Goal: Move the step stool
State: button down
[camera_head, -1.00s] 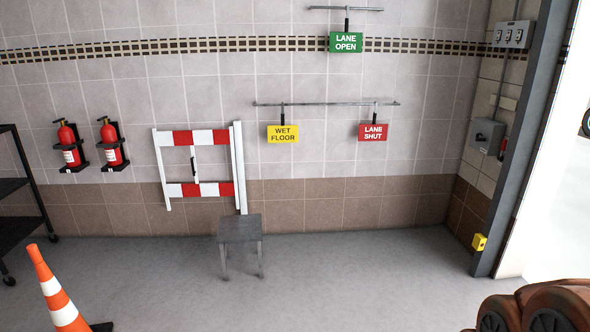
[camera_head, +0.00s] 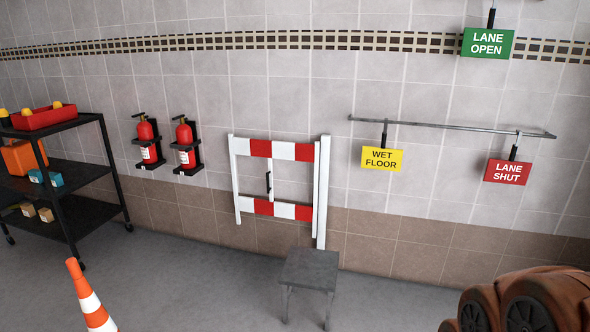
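The step stool (camera_head: 309,270) is a small grey stool with a flat square top and thin legs. It stands upright on the floor in the lower middle of the head view, in front of the right end of a red-and-white barrier. Brown rounded parts at the lower right look like my own arm. My gripper's fingers do not show in this view.
The red-and-white barrier (camera_head: 276,209) is against the wall behind the stool. An orange cone (camera_head: 90,303) stands at lower left, near a black shelf cart (camera_head: 75,198). Two fire extinguishers (camera_head: 148,139) and hanging signs (camera_head: 382,159) are on the wall. Floor between cone and stool is clear.

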aim_at(309, 268)
jog(key=u, duration=0.6)
jog(key=i, duration=2)
jog(key=u, duration=0.65)
jog(key=i, duration=0.55)
jog(key=u, duration=0.15)
